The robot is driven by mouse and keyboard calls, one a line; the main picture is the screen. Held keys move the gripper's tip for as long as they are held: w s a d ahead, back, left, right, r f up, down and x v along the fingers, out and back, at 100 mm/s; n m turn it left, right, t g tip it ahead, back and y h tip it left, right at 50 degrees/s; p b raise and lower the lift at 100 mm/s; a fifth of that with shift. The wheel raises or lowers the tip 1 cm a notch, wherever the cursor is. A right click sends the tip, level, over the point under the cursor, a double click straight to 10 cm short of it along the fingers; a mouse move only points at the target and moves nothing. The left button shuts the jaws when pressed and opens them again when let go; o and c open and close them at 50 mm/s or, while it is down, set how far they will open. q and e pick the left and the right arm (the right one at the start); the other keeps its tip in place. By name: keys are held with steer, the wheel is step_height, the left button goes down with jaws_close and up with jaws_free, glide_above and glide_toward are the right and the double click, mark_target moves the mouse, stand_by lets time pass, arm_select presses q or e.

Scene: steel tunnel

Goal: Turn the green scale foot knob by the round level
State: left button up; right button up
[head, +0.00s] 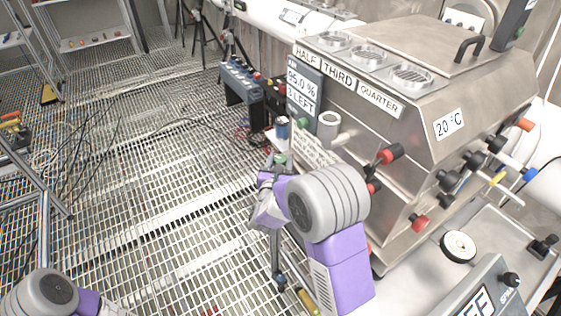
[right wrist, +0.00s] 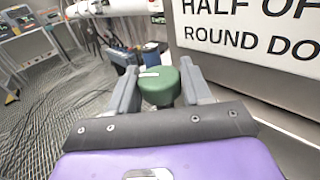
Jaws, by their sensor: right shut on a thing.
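The green knob (right wrist: 158,88) stands between the two grey fingers of my right gripper (right wrist: 158,95) in the right wrist view. It is round, with a short white mark on its top. The right gripper is shut on it. In the head view a little green of the knob (head: 281,159) shows at the tip of my right gripper (head: 276,170), beside the steel machine's lower front. My left arm enters at the bottom left of the head view, with its fingers out of the picture. I cannot pick out the round level for certain.
A white sign (right wrist: 255,35) with black letters stands close to the right gripper. The steel machine (head: 440,95) with handles and red and black knobs fills the right. The grating floor (head: 150,180) to the left is mostly open.

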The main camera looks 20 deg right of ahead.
steer(key=shift+n+t+y, duration=0.4)
steer(key=shift+n+y, duration=0.1)
steer(key=shift+y, duration=0.2)
steer(key=o, duration=0.9)
steer(key=shift+o, duration=0.2)
steer(key=v, duration=0.7)
steer(key=shift+s+a+p, duration=0.2)
steer(key=shift+s+p, duration=0.05)
steer(key=shift+p, duration=0.15)
